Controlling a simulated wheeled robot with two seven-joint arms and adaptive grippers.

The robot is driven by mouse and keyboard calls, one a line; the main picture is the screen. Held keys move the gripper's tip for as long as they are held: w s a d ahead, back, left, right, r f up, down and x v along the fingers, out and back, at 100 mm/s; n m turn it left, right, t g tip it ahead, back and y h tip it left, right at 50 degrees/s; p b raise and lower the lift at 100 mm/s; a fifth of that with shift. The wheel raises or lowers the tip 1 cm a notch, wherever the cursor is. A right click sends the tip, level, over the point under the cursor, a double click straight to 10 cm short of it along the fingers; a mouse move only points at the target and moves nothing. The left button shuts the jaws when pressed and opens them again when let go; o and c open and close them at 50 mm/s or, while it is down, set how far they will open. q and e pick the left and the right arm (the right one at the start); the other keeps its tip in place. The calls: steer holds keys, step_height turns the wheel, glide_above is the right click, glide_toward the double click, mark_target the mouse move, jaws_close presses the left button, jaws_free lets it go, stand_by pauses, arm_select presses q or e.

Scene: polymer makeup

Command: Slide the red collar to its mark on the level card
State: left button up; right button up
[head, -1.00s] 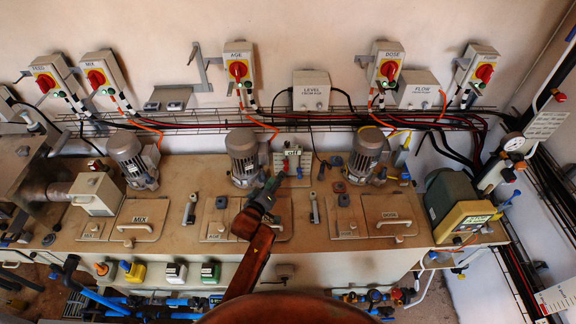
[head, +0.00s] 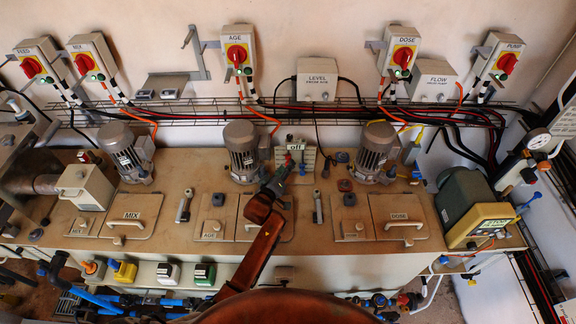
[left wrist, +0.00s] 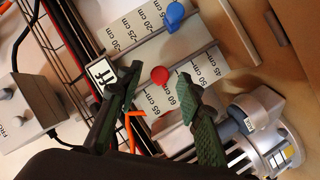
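The level card (left wrist: 185,60) is a pale plate with centimetre numbers and thin rods. In the left wrist view the red collar (left wrist: 160,75) sits on a rod near the middle of the card. A blue collar (left wrist: 174,14) sits on another rod. My left gripper (left wrist: 158,78) is open, with its green-padded fingers on either side of the red collar in the picture. I see no contact, and the depth is unclear. In the head view my left gripper (head: 282,168) is at the card (head: 310,160), partly covering it. My right gripper is out of view.
A grey motor (head: 241,150) stands left of the card and another motor (head: 376,153) stands to its right. A wire cable tray (head: 200,119) runs along the wall behind. The LEVEL box (head: 317,80) hangs above. The bench has several lidded hatches in front.

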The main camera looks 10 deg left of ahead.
mark_target(288, 160)
arm_select(q)
steer(key=shift+x, duration=1.35)
steer(key=shift+c, duration=0.3)
jaws_close()
steer(key=shift+f, duration=0.1)
